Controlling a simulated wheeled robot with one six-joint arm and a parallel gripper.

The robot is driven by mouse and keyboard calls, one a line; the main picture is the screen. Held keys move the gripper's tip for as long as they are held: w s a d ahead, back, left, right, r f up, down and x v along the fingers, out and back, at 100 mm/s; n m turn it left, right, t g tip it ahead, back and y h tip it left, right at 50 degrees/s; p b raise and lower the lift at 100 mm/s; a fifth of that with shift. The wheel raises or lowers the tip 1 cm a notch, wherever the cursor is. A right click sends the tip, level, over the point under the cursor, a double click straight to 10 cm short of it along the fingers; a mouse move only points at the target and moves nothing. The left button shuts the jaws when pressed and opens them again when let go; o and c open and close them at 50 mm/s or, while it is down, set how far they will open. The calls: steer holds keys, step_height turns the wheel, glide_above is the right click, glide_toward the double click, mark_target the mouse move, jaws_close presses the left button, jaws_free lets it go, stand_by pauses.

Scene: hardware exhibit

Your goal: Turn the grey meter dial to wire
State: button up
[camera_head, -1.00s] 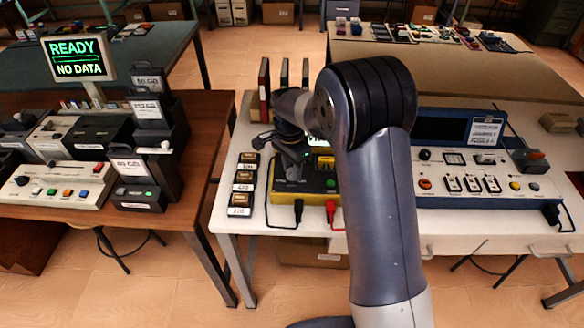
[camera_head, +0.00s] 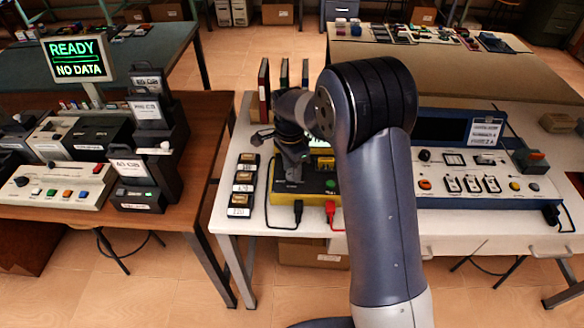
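The meter (camera_head: 318,198) is a yellow-edged box with a dark top on the white table, left of my arm. A small lit display shows on it, partly covered by my arm. A green button sits on its top, and a black and a red plug are at its front edge. My gripper (camera_head: 291,176) points down over the left part of the meter top. The grey dial is not visible; my gripper and wrist cover that area. Whether the fingers touch it, and whether they are open or shut, cannot be made out.
Several small labelled boxes (camera_head: 243,182) stand in a column left of the meter. A blue-framed panel (camera_head: 470,201) with knobs and switches is to the right. Upright binders (camera_head: 265,90) stand behind.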

mark_target(291, 170)
steer(key=shift+o, duration=1.3)
step_height(291, 170, up, 11)
steer(key=shift+w+a, duration=0.2)
steer(key=shift+w, duration=0.05)
steer(key=shift+f, duration=0.15)
steer(key=f, duration=1)
steer(key=shift+s+d+f, duration=0.2)
steer(key=shift+s+f, duration=0.05)
steer(key=shift+f, duration=0.15)
